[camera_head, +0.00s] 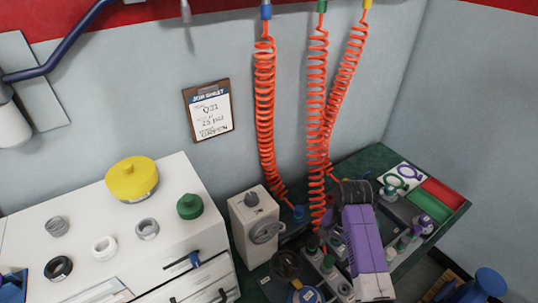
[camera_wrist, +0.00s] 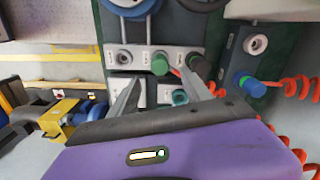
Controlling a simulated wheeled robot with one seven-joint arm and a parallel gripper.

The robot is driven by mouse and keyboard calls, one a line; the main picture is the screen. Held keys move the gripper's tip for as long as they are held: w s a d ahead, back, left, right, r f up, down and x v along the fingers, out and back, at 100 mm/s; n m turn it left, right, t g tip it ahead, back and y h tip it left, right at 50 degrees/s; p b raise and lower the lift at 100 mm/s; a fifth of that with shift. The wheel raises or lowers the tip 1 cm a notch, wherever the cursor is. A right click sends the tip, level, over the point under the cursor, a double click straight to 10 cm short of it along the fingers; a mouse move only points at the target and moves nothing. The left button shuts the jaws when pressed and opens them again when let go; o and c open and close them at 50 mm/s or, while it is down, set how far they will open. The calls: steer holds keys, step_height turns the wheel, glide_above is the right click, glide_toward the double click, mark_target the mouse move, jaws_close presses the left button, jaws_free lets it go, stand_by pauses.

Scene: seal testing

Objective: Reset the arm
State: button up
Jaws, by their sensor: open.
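My arm (camera_head: 366,240) with its purple casing reaches over the dark green bench at the right in the head view. My gripper (camera_wrist: 160,76) shows in the wrist view with two grey fingers apart and nothing visible between them. The fingers point toward a grey fixture (camera_wrist: 177,50) with round ports and a green cap (camera_wrist: 160,63). I cannot tell whether the fingertips touch it. In the head view the fingers are hard to make out among the bench parts.
Red coiled hoses (camera_head: 265,100) hang down to the bench close to my arm. A beige box with a knob (camera_head: 254,220) stands left of it. A white cabinet (camera_head: 90,225) carries rings and a yellow-lidded part (camera_head: 132,178). A job sheet (camera_head: 208,110) hangs on the wall.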

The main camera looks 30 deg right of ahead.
steer(key=w+d+r+n+t+h, duration=0.4)
steer(key=w+r+t, duration=0.25)
steer(key=w, duration=0.25)
steer(key=s+a+r+n+t+y, duration=0.1)
steer(key=s+a+r+n+t, duration=0.4)
steer(key=s+a+r, duration=0.45)
steer(key=s+a+r+n+t+y, duration=0.1)
steer(key=s+a+r+n+t, duration=0.45)
steer(key=s+a, duration=0.7)
steer(key=s+a+g+y, duration=0.2)
steer(key=s, duration=1)
steer(key=shift+a+r, duration=0.35)
steer(key=shift+r, duration=0.05)
